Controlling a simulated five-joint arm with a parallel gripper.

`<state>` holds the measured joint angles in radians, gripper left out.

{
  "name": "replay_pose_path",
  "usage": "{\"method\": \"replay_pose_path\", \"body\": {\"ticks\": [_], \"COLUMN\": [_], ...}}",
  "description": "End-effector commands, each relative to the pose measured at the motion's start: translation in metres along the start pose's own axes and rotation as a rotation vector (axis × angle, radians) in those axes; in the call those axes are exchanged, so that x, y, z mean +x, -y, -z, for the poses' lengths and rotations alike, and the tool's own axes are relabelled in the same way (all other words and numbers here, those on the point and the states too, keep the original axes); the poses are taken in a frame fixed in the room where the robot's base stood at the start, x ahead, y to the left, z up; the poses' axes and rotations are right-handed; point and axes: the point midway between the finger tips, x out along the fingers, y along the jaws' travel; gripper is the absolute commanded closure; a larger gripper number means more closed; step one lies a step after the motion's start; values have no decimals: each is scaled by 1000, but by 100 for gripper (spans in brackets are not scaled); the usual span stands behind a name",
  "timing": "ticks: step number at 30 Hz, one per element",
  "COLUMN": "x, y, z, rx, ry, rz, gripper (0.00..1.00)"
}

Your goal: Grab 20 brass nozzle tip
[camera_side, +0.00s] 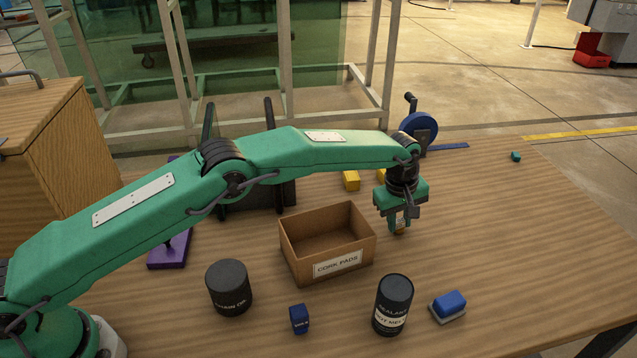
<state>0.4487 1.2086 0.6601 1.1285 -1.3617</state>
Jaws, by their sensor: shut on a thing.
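My gripper (399,221) points down over the wooden table, just right of the cardboard box. It is shut on a small brass-coloured piece (400,229), which looks like the brass nozzle tip. The fingers hide most of the piece, and I cannot read any number on it. I cannot tell whether its lower end touches the table.
An open box labelled "CORK PADS" (327,265) looks empty. Dark canisters (229,289) (393,301), a small blue item (299,319) and a blue-topped block (449,304) stand in front. Yellow blocks (351,181) and a blue wheel (418,126) are behind. The right side is mostly clear.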

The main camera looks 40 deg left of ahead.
Motion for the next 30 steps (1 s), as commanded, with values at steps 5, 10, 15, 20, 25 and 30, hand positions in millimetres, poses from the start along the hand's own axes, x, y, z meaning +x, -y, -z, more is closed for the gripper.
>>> {"method": "replay_pose_path", "body": {"ticks": [5, 10, 15, 20, 25, 30], "x": [0, -3, -13, -30, -44, -54], "y": [0, 0, -2, -5, -5, -2], "z": [0, 0, 0, 1, -4, -17], "rx": [0, 0, 0, 0, 1, 2], "ry": [0, 0, 0, 0, 1, 4], "rz": [0, 0, -1, -2, 0, -1], "gripper": [100, 100, 100, 100, 100, 100]}}
